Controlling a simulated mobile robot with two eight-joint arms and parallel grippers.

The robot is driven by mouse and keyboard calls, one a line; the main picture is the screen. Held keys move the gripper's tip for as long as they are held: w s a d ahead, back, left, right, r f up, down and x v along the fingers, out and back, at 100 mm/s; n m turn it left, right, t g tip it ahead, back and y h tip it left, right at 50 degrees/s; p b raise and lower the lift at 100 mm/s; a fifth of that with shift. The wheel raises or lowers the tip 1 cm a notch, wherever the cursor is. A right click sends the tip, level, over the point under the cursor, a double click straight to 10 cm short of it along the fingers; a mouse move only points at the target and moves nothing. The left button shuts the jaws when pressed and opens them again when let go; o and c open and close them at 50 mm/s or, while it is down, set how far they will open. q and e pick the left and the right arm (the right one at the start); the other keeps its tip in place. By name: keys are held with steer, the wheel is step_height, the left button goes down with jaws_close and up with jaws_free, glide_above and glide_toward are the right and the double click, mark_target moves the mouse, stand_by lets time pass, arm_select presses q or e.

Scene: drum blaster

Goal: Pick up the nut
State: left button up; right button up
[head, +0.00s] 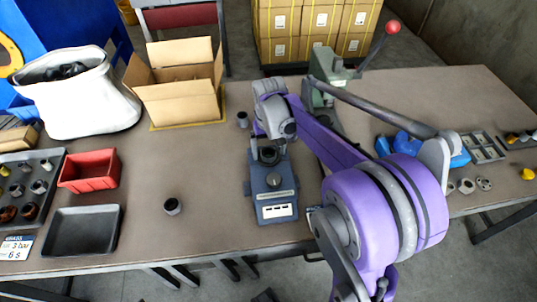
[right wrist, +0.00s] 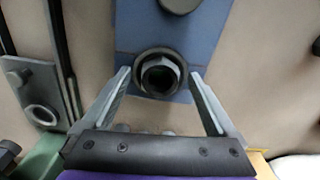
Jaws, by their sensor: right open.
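A grey metal nut (right wrist: 160,76) with a dark hole sits in a round black seat on a blue device (right wrist: 205,40) in the right wrist view. The same blue device (head: 278,208) stands mid-table in the head view. My right gripper (right wrist: 160,80) is open and empty, with its fingers apart on either side of the nut and seat; I cannot tell whether they touch. In the head view the right gripper (head: 268,143) is over the back of the device and partly hides the seat. Another nut (head: 173,206) stands on the bare table to the left. My left gripper is out of view.
A small dark part (head: 243,119) stands behind the device. A green press (head: 327,95) with a red-knobbed lever stands close behind right. A red bin (head: 90,171), a black tray (head: 82,231) and a cardboard box (head: 180,103) are left. The table front-left of the device is mostly clear.

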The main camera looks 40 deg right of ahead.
jaws_close()
stand_by(0.5)
